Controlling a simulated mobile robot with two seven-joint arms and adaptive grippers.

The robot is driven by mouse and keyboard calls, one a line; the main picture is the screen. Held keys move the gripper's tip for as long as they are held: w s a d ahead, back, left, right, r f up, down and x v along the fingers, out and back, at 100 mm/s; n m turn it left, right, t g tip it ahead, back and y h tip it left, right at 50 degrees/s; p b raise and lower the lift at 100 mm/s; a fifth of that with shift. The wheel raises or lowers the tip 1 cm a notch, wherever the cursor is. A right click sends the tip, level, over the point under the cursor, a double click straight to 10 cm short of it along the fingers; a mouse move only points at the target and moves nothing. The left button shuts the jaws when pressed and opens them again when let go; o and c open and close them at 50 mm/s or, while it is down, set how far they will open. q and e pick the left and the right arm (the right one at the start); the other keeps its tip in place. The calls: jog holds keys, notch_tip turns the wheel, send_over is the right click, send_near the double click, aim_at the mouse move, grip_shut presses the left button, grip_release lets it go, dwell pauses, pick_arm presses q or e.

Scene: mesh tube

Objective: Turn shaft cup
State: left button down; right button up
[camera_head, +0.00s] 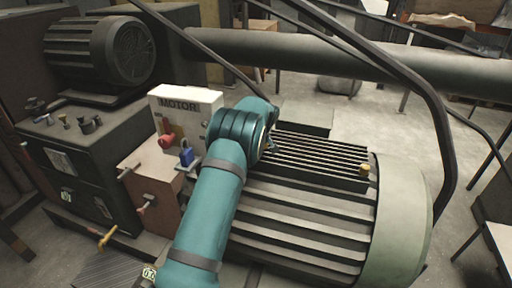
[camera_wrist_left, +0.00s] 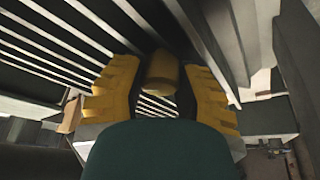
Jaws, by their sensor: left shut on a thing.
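A brass cylindrical cup (camera_wrist_left: 162,72) shows in the left wrist view between the yellow fingers of my left gripper (camera_wrist_left: 163,85), which is shut on it. In the head view, my teal left arm reaches over the finned motor (camera_head: 300,205), and its gripper is hidden behind the wrist. A small brass cup (camera_head: 366,170) stands at the right end of the motor's finned top in the head view, clear of the arm. I cannot tell whether it is the same cup. My right gripper is not in view.
A panel labelled MOTOR (camera_head: 185,103) with a red knob and blue padlock stands left of my arm. A second motor (camera_head: 100,50) is at the back left. A thick pipe (camera_head: 330,58) and dark curved bars (camera_head: 425,95) cross behind and right of the motor.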

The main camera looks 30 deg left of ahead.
pick_arm(q)
jog(key=shift+m, duration=0.3)
jog(key=m+t+h, duration=0.1)
jog(key=m, duration=0.2)
jog(key=shift+s, duration=0.1)
jog(key=shift+m+t+h+p, duration=0.4)
jog(key=shift+m+h+p, duration=0.25)
jog(key=shift+m, duration=1.15)
jog(key=shift+f, duration=0.1)
jog(key=c, duration=0.6)
grip_release()
jog(key=v, duration=1.2)
